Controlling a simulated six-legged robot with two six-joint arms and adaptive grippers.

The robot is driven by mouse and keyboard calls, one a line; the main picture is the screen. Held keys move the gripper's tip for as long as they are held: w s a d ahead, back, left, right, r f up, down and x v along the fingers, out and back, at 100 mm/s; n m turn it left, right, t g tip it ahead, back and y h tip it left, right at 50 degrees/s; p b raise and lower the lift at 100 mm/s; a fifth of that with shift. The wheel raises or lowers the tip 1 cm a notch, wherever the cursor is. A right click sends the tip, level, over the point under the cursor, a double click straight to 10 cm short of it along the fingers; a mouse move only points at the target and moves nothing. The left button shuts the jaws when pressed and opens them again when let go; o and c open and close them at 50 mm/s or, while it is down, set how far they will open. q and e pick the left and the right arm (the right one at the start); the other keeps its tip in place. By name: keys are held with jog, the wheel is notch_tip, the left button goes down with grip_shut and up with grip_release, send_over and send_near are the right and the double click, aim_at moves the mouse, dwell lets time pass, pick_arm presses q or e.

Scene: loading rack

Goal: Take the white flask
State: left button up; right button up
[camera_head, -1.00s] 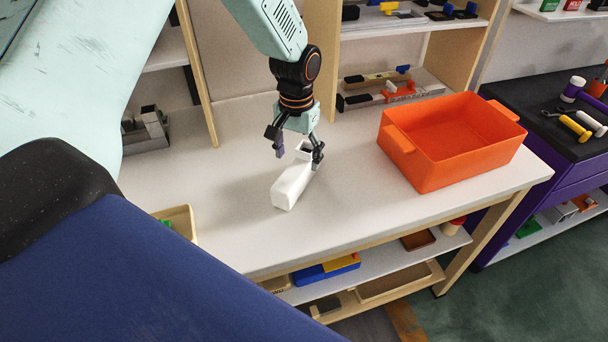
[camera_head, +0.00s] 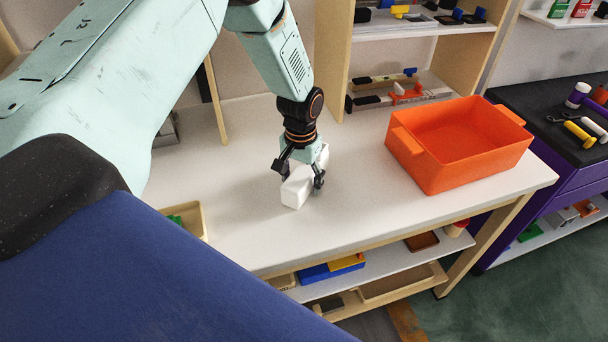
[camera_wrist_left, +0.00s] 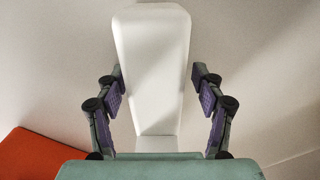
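The white flask (camera_head: 297,190) lies on its side on the white tabletop in the head view. My left gripper (camera_head: 301,180) is over it, with one finger on each side. In the left wrist view the flask (camera_wrist_left: 152,70) stretches up the picture between the two purple-padded fingers of the left gripper (camera_wrist_left: 160,95). A gap shows between each finger and the flask, so the gripper is open around it. Part of the flask is hidden under the gripper in the head view. My right gripper is not in view.
An orange crate (camera_head: 404,140) stands to the right on the white table (camera_head: 350,215); it also shows in the left wrist view (camera_wrist_left: 35,155). A small wooden box (camera_head: 198,222) sits at the front left. Shelves (camera_head: 400,28) rise behind. The table around the flask is clear.

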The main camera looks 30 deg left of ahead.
pick_arm(q)
jog(key=shift+w+d, duration=0.3)
jog(key=shift+d, duration=0.05)
jog(key=c, duration=0.4)
jog(key=shift+s+a, duration=0.2)
jog(key=shift+a, duration=0.05)
jog(key=c, duration=0.8)
jog(key=shift+w+d, duration=0.2)
jog(key=shift+w, duration=0.05)
jog(key=shift+c, duration=0.6)
